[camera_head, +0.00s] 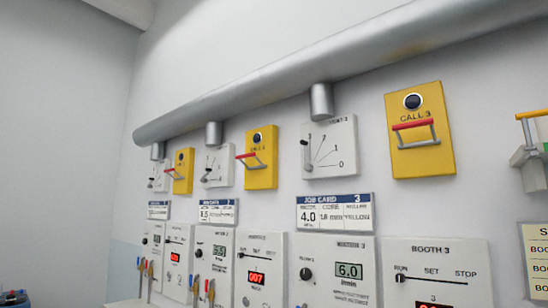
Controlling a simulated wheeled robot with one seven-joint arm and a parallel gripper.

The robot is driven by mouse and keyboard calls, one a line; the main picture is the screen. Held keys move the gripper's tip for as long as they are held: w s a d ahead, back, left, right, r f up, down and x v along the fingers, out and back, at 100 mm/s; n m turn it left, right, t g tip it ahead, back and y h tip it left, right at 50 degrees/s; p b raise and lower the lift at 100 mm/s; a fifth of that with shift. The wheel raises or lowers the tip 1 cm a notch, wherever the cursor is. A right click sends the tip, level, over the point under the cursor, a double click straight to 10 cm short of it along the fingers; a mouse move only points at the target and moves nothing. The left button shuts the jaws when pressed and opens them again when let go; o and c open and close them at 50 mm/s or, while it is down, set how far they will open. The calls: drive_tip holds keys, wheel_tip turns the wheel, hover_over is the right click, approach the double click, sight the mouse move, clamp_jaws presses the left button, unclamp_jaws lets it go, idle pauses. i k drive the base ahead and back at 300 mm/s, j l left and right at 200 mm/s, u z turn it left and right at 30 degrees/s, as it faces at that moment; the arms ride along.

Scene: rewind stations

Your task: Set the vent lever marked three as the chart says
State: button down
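The vent panel marked 3 (342,135) is a white plate on the wall under the big duct. Its lever (306,155) has a black knob and stands almost upright at the left side of the dial. Lines fan out from its lower end; I can read 0 at the lower right and 1 above it, while the upper marks are too small to read surely. A cream sheet (537,262), possibly the chart, is cut off at the right edge; only parts of words like "BOO" show. My gripper is not in view.
Right of the vent is the yellow CALL 3 box (420,160) with a red-topped handle. Below are job card 3 (334,213) and the BOOTH 3 panel (438,255). Similar vents and yellow boxes recede leftward. A grey fitting (528,172) stands at the right edge.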

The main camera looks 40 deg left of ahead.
sight(307, 167)
drive_tip(key=u, duration=1.35)
drive_tip(key=k+l+z, duration=0.1)
drive_tip(key=z, duration=1.9)
drive_tip(key=u, duration=2.05)
